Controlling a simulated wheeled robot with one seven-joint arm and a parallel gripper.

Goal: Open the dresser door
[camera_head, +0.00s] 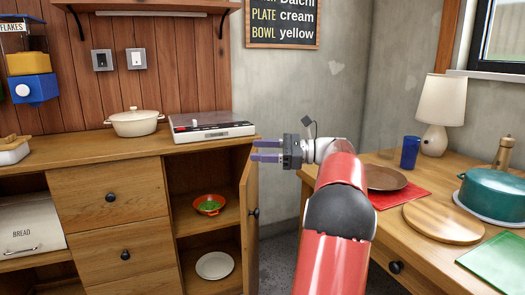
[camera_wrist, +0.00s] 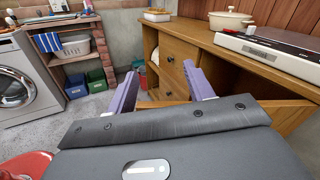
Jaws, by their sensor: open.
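The wooden dresser (camera_head: 110,165) stands along the back wall in the head view; its front also shows in the wrist view (camera_wrist: 171,45). Its door (camera_head: 249,190) stands swung out from the right compartment, seen nearly edge-on, with a dark round knob (camera_head: 253,212) on its right face. The compartment is exposed. My gripper (camera_head: 255,150) is open and empty, fingers pointing left, by the door's upper end. In the wrist view, my gripper's (camera_wrist: 160,90) purple fingers are spread. I cannot tell whether they touch the door.
An orange bowl (camera_head: 209,204) and a white plate (camera_head: 214,265) are inside the compartment. A record player (camera_head: 212,125) and a cream pot (camera_head: 135,122) stand on the dresser. A table (camera_head: 400,255) with a lamp (camera_head: 441,105) and green pot (camera_head: 495,190) is at right.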

